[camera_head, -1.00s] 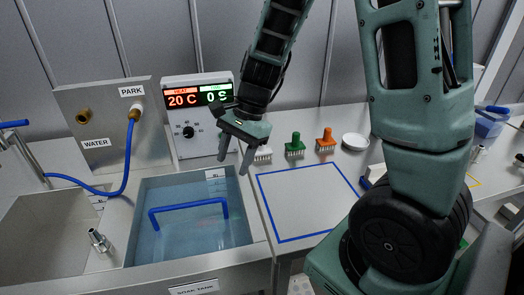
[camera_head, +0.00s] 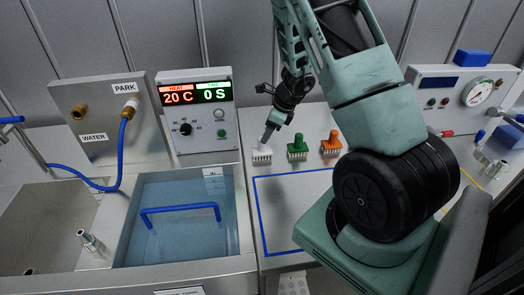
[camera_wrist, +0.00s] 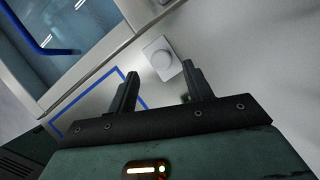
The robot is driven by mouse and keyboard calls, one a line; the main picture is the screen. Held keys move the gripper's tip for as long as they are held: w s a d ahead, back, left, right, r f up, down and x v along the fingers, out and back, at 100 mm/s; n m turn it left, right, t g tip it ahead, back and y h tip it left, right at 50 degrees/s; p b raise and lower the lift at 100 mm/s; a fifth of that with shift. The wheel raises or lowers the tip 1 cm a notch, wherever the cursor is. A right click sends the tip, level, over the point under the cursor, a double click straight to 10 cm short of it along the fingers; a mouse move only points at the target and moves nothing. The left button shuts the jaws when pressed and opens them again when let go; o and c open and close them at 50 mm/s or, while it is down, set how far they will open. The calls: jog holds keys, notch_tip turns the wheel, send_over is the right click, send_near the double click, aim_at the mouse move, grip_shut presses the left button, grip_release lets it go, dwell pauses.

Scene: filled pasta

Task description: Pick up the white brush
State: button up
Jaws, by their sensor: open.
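The white brush (camera_head: 262,154) stands upright, bristles down, at the left end of a row of brushes on the grey counter, right of the soak tank. My gripper (camera_head: 268,135) is just above it, pointing down, and one finger overlaps the brush handle in the head view. In the wrist view the white brush (camera_wrist: 162,57) shows from above as a pale square with a round knob, just beyond the gap between the fingertips. My gripper (camera_wrist: 160,70) is open there, with nothing held. Whether a finger touches the brush cannot be told.
A green brush (camera_head: 297,149) and an orange brush (camera_head: 331,146) stand close to the right. The water tank (camera_head: 178,243) with a blue handle (camera_head: 180,212) is at left. The control box (camera_head: 195,115) rises behind. The blue-outlined area (camera_head: 290,215) in front is empty.

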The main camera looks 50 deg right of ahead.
aim_at(262, 147)
jog(key=shift+d+p+x, duration=0.2)
jog(key=shift+p+x, duration=0.7)
jog(key=shift+x, duration=2.3)
grip_shut()
